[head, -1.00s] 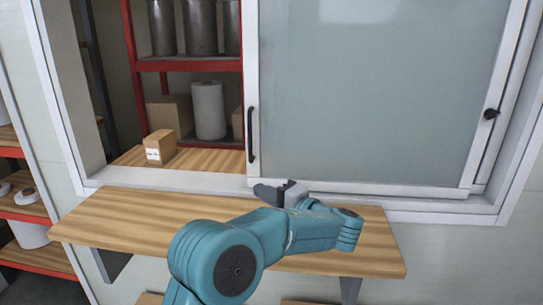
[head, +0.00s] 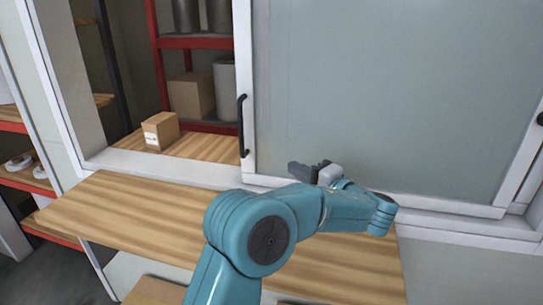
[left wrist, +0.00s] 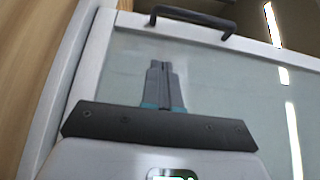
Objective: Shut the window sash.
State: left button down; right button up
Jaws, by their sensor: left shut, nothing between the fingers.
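The window sash (head: 390,90) is a white-framed grey glass panel covering the right part of the opening; the left part is open. Its black handle (head: 242,125) is on the sash's left upright. In the left wrist view the handle (left wrist: 193,19) shows at the top, beyond the fingertips. My left gripper (head: 293,167) is shut and empty, in front of the lower left of the glass, to the right of and below the handle. In the left wrist view its closed fingers (left wrist: 160,66) point toward the handle, apart from it. My right gripper is not in view.
A wooden counter (head: 130,215) runs below the window. A small cardboard box (head: 161,130) stands on the inner sill in the open part. Red shelving (head: 190,42) with containers is behind. A black knob (head: 540,119) is at the right edge.

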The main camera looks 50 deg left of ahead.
pick_arm(q)
jog(key=p, duration=0.3)
send_near(254, 156)
jog(key=a+r, duration=0.3)
jog(key=shift+s+r, duration=0.2)
jog(key=shift+s, duration=0.05)
jog(key=shift+s+a+f+p, duration=0.15)
jog(key=shift+s+a+p, duration=0.4)
jog(key=shift+s+a, duration=0.7)
jog(key=shift+s, duration=0.1)
jog(key=shift+a, duration=0.1)
